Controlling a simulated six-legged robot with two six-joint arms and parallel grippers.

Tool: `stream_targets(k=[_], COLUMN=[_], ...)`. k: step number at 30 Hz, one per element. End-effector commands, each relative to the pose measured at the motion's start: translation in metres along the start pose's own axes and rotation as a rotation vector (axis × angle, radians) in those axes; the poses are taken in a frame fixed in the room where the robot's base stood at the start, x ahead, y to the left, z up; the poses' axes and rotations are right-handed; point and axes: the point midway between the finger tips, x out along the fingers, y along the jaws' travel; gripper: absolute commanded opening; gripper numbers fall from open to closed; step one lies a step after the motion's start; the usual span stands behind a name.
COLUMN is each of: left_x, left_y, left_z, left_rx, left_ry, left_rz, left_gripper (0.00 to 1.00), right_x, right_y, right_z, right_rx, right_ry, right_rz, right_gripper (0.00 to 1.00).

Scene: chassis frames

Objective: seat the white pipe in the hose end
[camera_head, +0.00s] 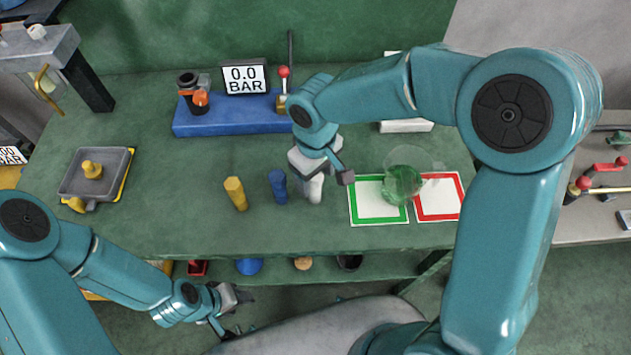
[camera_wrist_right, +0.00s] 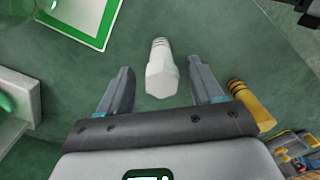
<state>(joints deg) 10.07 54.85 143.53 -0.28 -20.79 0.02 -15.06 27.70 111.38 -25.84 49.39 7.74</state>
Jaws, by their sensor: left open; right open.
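The white pipe (camera_head: 314,189) stands on the green bench, to the right of a blue pipe (camera_head: 278,186) and a yellow pipe (camera_head: 235,193). My right gripper (camera_head: 320,172) is open above the white pipe. In the right wrist view the white pipe (camera_wrist_right: 161,75) shows between the two spread fingers, with a gap on each side. A black and orange fitting (camera_head: 192,92) sits on the blue base; I cannot tell whether it is the hose end. My left gripper (camera_head: 232,308) is open and empty, low in front of the bench.
The blue base (camera_head: 225,122) carries a gauge reading 0.0 BAR (camera_head: 245,76) and a red-knobbed lever (camera_head: 284,75). Green-framed (camera_head: 362,213) and red-framed (camera_head: 440,214) mats lie right, with a clear green globe (camera_head: 403,184). A grey tray (camera_head: 68,185) lies left. The bench's front strip is clear.

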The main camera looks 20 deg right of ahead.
Motion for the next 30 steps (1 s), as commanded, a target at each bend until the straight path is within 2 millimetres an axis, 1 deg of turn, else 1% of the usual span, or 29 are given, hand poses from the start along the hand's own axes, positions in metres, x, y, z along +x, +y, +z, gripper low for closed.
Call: stream_targets(k=[1, 4, 7, 12, 14, 15, 17, 18, 26, 30], left_x=[-0.002, -0.002, -0.002, -0.002, -0.002, -0.002, -0.002, -0.002, -0.002, -0.002], left_y=[0.001, 0.001, 0.001, 0.001, 0.001, 0.001, 0.001, 0.001, 0.001, 0.001], left_z=[0.0, 0.0, 0.0, 0.0, 0.0, 0.0, 0.0, 0.0, 0.0, 0.0], left_rx=[0.0, 0.0, 0.0, 0.0, 0.0, 0.0, 0.0, 0.0, 0.0, 0.0], left_ry=[0.0, 0.001, 0.0, 0.0, 0.0, 0.0, 0.0, 0.0, 0.0, 0.0], left_rz=[0.0, 0.0, 0.0, 0.0, 0.0, 0.0, 0.0, 0.0, 0.0, 0.0], left_gripper=[0.49, 0.49, 0.49, 0.49, 0.49, 0.49, 0.49, 0.49, 0.49, 0.49], right_x=[0.008, 0.018, 0.022, 0.022, 0.022, 0.022, 0.022, 0.022, 0.021, 0.014], right_y=[0.0, 0.001, 0.001, 0.001, 0.001, 0.001, 0.001, 0.001, 0.001, 0.002], right_z=[0.0, -0.001, -0.001, -0.001, -0.001, -0.001, -0.001, -0.001, -0.002, -0.002], right_rx=[0.0, 0.0, 0.0, 0.0, 0.0, 0.0, 0.0, 0.0, 0.0, 0.0], right_ry=[-0.004, -0.001, -0.001, 0.0, 0.0, 0.001, 0.001, 0.001, 0.002, 0.005], right_rz=[-0.001, 0.0, 0.0, 0.0, 0.0, 0.0, 0.0, 0.0, 0.001, 0.002], right_gripper=[0.66, 0.66, 0.66, 0.66, 0.46, 0.33, 0.14, 0.01, 0.0, 0.0])
